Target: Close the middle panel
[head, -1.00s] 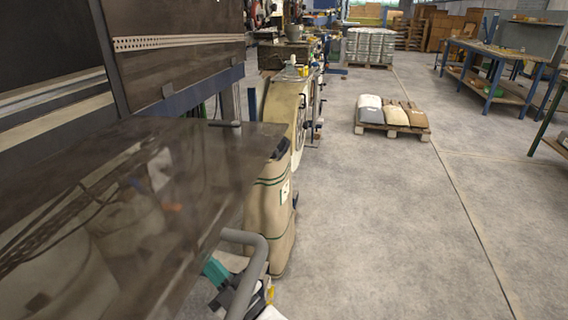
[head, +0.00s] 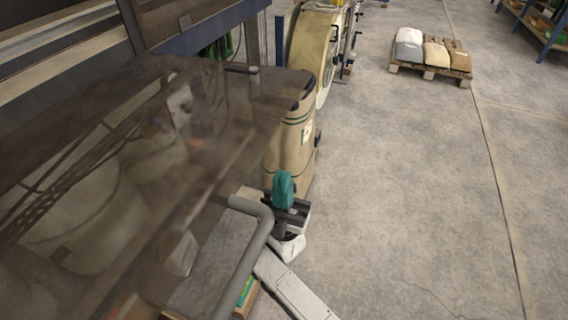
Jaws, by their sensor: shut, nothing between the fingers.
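A dark, see-through, glossy panel (head: 110,180) stands swung out and fills the left of the view; I take it to be the middle panel. A grey bent tubular handle (head: 262,240) runs along its lower right edge. My gripper (head: 283,185), teal and black on my white arm, is just right of the handle's upper bend, seemingly apart from it. It is shut and empty; its fingertips are small and hard to make out.
A beige cylinder with green bands (head: 290,145) stands behind my gripper, beside the panel's far corner. A pallet with several sacks (head: 430,60) lies farther back. The concrete floor (head: 410,190) to the right is clear.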

